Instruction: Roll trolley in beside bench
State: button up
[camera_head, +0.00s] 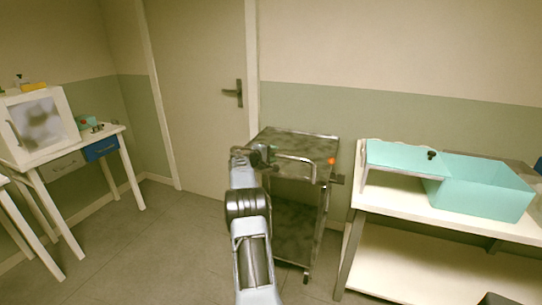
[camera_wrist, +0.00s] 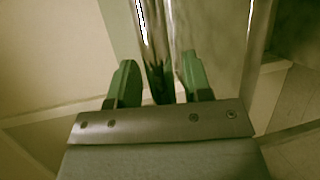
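The trolley (camera_head: 292,234) is a dark, mottled metal cart with a top shelf, a lower shelf and a bent bar handle (camera_head: 296,158). It stands against the back wall, just left of the bench (camera_head: 452,224), with a narrow gap between them. My gripper (camera_head: 262,154) is at the left end of the handle in the head view. In the wrist view, its green fingers (camera_wrist: 157,82) are spread on either side of a shiny metal bar (camera_wrist: 153,45), with slim gaps beside the bar. The fingertips are too small to make out in the head view.
Turquoise bins (camera_head: 483,188) stand on the bench. An orange spot (camera_head: 331,161) shows on the trolley's right side. A closed door (camera_head: 205,100) is behind the trolley. A side table (camera_head: 62,158) with a white cabinet (camera_head: 40,125) stands left. Floor (camera_head: 150,255) between is clear.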

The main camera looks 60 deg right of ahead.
jog(key=shift+o, duration=0.2)
jog(key=shift+s+f, duration=0.1)
jog(key=shift+a, duration=0.15)
jog(key=b+v, duration=0.1)
jog(key=v, duration=1.2)
jog(key=shift+a+b, duration=0.2)
jog(key=shift+b, duration=0.15)
